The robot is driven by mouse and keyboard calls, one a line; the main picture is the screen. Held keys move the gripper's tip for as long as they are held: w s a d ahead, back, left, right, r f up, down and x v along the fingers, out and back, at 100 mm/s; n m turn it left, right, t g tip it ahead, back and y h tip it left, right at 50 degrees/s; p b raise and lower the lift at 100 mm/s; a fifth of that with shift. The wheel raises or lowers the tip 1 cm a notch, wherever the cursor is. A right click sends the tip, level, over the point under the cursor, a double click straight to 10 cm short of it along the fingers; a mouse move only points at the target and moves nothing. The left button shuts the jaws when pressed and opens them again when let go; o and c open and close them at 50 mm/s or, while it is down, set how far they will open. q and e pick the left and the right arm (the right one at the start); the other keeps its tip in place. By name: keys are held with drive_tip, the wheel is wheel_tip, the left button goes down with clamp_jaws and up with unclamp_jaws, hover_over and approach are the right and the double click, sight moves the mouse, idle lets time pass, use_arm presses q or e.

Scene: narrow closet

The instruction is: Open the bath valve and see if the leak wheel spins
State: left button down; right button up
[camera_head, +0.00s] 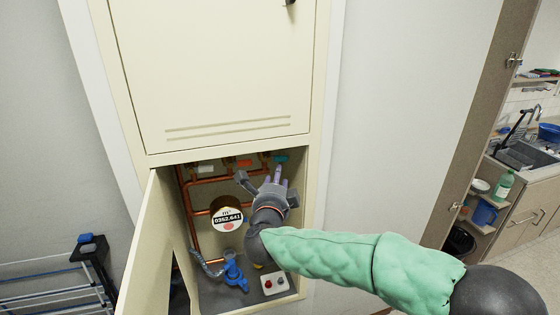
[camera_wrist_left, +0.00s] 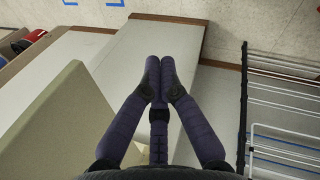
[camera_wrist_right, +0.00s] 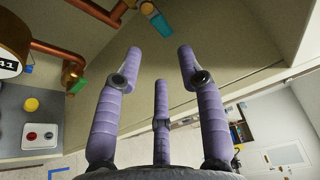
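The open lower cabinet holds copper pipes and a round brass meter (camera_head: 227,220). Its face reads about 0362.641, with a small red disc (camera_head: 228,227) low on it; I cannot tell whether that disc turns. Along the top pipes are a white handle (camera_head: 205,167), an orange-red handle (camera_head: 243,163) and a teal handle (camera_head: 280,158). No bath label is readable. My right gripper (camera_head: 277,178) is inside the cabinet just below the teal handle. In the right wrist view its fingers (camera_wrist_right: 160,65) are spread and empty, with the teal handle (camera_wrist_right: 161,25) beyond them. My left gripper (camera_wrist_left: 158,62) is shut and empty.
The cabinet door (camera_head: 147,250) stands open at the left. A blue tool-like device (camera_head: 232,272) and a box with red and white buttons (camera_head: 273,283) are on the cabinet floor. A drying rack (camera_head: 70,275) stands at the left. A sink area (camera_head: 520,155) is at right.

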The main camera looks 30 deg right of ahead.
sight(280, 161)
drive_tip(key=x, duration=1)
drive_tip(key=shift+w+f, duration=0.15)
drive_tip(key=shift+w, duration=0.05)
